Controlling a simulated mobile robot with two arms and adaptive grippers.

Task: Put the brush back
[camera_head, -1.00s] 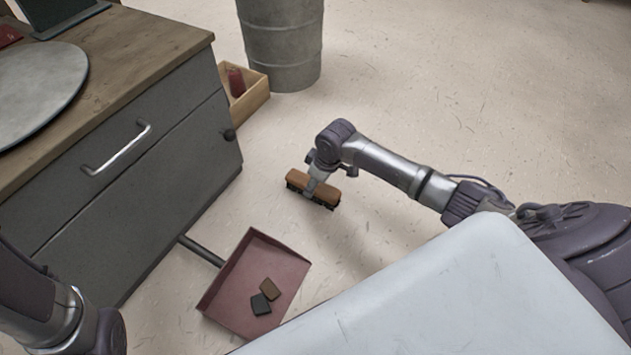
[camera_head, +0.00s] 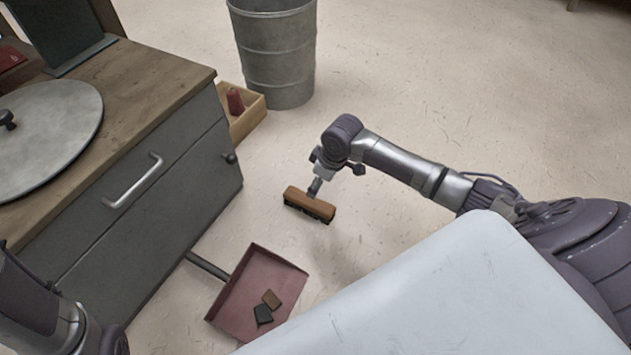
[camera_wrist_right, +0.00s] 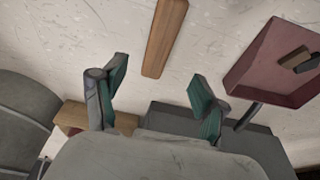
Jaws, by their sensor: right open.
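The brush (camera_head: 310,203), a wooden block with dark bristles underneath, is bristles down at the floor in the head view. My right gripper (camera_head: 317,184) is just above it, over its middle. In the right wrist view the brush's wooden top (camera_wrist_right: 165,38) shows beyond and between the spread fingertips of my right gripper (camera_wrist_right: 157,76). The fingers are open and hold nothing. Whether a fingertip touches the brush is hard to tell. My left arm enters at the lower left of the head view, and its gripper is not visible.
A red dustpan (camera_head: 238,300) with a brown piece (camera_head: 271,299) and a black piece (camera_head: 263,315) lies on the floor. A wooden box (camera_head: 243,125) with a red object stands between the grey cabinet (camera_head: 150,190) and a metal bin (camera_head: 275,55). Floor right of the bin is clear.

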